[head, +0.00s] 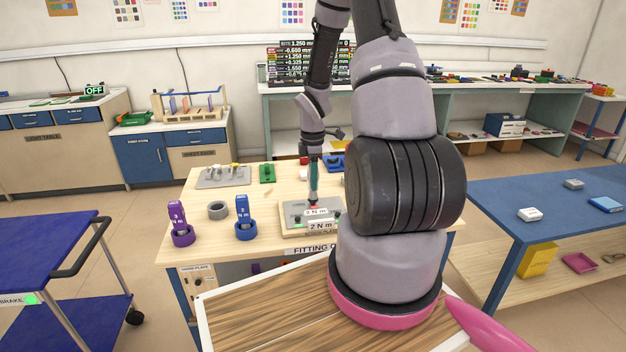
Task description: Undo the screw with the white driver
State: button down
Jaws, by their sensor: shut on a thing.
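My gripper (314,178) is above the screw plate (292,219) on the fitting table, pointing down. It is shut on a slim, pale upright thing, which looks like the white driver (314,196). The lower end of the driver is at the plate, near a small red spot and a "2 N m" label. The screw itself is too small or hidden to make out. A grey ring holder (217,210) stands empty on the table. A purple driver (177,217) and a blue driver (242,213) stand upright in holders of their own colours.
A grey tray (222,177) and a green block (267,173) lie at the back of the table. My arm hides its right side. A blue cart (50,245) is at left, a blue table (555,222) at right.

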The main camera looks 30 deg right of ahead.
jog(key=shift+f, duration=0.6)
dwell(0.7)
jog(key=shift+s, duration=0.15)
dwell(1.4)
jog(key=shift+r, duration=0.15)
jog(key=shift+r, duration=2.5)
